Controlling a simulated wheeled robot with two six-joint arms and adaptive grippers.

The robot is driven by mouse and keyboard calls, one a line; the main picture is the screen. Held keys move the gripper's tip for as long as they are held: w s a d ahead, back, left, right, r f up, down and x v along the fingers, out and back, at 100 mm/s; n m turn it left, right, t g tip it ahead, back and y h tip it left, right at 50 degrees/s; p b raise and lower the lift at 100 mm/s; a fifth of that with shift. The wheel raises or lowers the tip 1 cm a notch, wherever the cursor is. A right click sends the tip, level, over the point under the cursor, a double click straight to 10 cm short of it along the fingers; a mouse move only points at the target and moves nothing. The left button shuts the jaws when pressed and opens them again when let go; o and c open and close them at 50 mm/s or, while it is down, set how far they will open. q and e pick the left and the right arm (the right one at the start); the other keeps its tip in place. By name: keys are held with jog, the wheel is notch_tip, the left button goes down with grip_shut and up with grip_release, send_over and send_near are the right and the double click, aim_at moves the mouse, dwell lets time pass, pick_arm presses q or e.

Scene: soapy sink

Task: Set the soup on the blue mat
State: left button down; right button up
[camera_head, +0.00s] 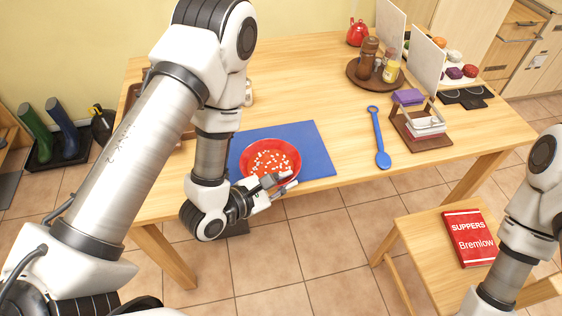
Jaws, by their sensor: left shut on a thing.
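The soup is a red bowl (271,157) with white bits floating in red liquid. It is over the blue mat (310,150) on the wooden table, at the mat's front part. I cannot tell whether the bowl touches the mat or is held just above it. My left gripper (279,184) is shut on the near rim of the bowl. The left part of the mat is hidden behind my left arm. My right arm shows at the right edge, but its gripper is out of view.
A blue spoon (379,140) lies right of the mat. A napkin holder (420,128) and a round brown tray (361,78) with bottles stand farther back. A red book (468,238) lies on a wooden chair (420,240) in front. The table between mat and spoon is clear.

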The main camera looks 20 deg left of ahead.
aim_at(281, 149)
pick_arm(q)
jog(key=w+b, duration=0.2)
jog(key=w+f+b, duration=0.1)
jog(key=b, duration=0.1)
jog(key=shift+a+f, duration=0.1)
jog(key=shift+a, duration=0.3)
jog(key=shift+w+a+r+p, duration=0.15)
jog(key=shift+w+r+p, duration=0.2)
jog(key=shift+w, duration=0.2)
jog(key=shift+w+a+r+p, duration=0.15)
jog(key=shift+w+r+p, duration=0.15)
jog(key=shift+w, duration=0.2)
jog(key=w, duration=0.2)
jog(key=w+a, duration=0.1)
jog(key=w+f, duration=0.1)
jog(key=w, duration=0.1)
jog(key=shift+w+a+p, duration=0.35)
jog(key=shift+a, duration=0.05)
jog(key=shift+w+f, duration=0.2)
notch_tip(281, 149, down, 3)
jog(key=shift+r, duration=0.15)
jog(key=shift+w+f, duration=0.1)
jog(key=shift+f, duration=0.2)
pick_arm(e)
notch_tip(281, 149, down, 4)
jog(key=shift+s, duration=0.1)
